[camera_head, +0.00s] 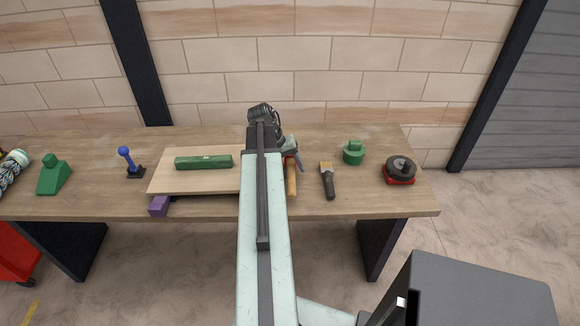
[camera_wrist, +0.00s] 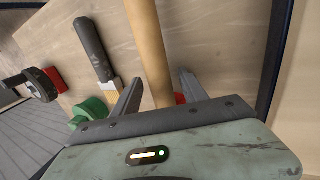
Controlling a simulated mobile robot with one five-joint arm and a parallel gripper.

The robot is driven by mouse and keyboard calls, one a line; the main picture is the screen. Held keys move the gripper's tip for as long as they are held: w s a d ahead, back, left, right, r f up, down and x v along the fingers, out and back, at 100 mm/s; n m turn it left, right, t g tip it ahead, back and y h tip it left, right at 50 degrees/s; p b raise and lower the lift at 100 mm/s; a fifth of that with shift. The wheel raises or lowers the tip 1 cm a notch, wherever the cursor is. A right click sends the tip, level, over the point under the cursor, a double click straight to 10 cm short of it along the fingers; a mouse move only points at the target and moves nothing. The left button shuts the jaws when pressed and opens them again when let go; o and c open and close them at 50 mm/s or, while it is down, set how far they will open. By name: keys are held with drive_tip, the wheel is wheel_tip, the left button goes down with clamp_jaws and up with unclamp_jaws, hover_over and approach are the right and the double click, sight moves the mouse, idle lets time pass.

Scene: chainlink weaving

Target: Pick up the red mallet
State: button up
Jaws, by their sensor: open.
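The red mallet has a light wooden handle (camera_head: 292,182) and a red head (camera_head: 289,153), partly hidden by my arm in the head view. In the wrist view the handle (camera_wrist: 150,45) runs down from the top edge, and a bit of the red head (camera_wrist: 180,98) shows beside it, mostly hidden. My gripper (camera_wrist: 158,77) is open, with one finger on each side of the handle. Gaps show between the fingers and the wood. In the head view my gripper (camera_head: 295,155) is over the mallet's head end.
Farther right are a green round object (camera_head: 353,152) and a black-and-red object (camera_head: 399,169). A board (camera_head: 200,184) with a green bar (camera_head: 203,162) lies left. A wall (camera_head: 330,60) stands behind.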

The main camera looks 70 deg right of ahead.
sight(291, 165)
clamp_jaws()
drive_tip(key=shift+r, duration=0.1)
wheel_tip(291, 165, up, 10)
drive_tip(key=p, duration=1)
drive_tip(key=shift+r, duration=0.1)
drive_tip(key=c, duration=0.7)
unclamp_jaws()
drive_tip(key=shift+c, duration=0.2)
clamp_jaws()
